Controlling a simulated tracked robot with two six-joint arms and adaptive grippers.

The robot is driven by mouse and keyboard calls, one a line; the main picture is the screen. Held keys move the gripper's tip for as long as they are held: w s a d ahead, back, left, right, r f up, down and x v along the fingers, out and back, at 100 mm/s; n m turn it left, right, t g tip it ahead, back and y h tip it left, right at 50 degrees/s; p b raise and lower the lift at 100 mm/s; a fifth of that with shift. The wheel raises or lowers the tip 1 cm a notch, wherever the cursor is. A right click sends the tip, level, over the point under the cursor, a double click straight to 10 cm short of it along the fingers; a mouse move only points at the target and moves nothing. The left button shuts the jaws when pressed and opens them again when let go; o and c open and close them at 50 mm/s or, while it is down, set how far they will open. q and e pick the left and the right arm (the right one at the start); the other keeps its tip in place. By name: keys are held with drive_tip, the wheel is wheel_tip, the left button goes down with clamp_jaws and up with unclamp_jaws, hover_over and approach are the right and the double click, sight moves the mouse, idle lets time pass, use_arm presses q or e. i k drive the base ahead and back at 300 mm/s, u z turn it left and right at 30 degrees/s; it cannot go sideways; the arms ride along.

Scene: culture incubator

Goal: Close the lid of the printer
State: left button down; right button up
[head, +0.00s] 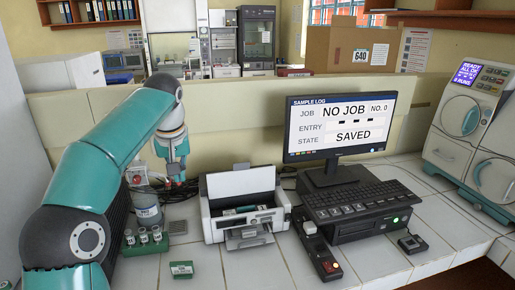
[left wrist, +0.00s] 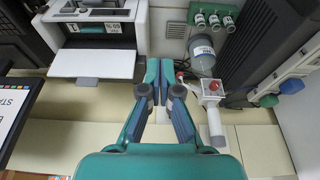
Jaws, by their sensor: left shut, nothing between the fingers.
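The white and dark printer (head: 245,222) stands on the tiled bench, and its lid (head: 240,182) is raised at the back, leaving the inside exposed. In the left wrist view the printer (left wrist: 142,22) is at the upper left, with the pale lid panel (left wrist: 92,64) on the near side of it. My left gripper (head: 178,178) hangs to the left of the raised lid, toward the low wall, apart from it. In the left wrist view its fingers (left wrist: 153,75) are together and empty, beside the lid's edge. My right gripper is in neither view.
A monitor (head: 340,128) and keyboard (head: 348,200) stand right of the printer. A grey container (head: 147,212) and a green rack of vials (head: 145,240) stand left of it. A handheld device (head: 322,258) lies at the front right. The low wall (head: 235,120) runs behind.

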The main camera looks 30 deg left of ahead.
sight(243, 179)
drive_tip(key=i, duration=0.95)
drive_tip(key=u, duration=0.05)
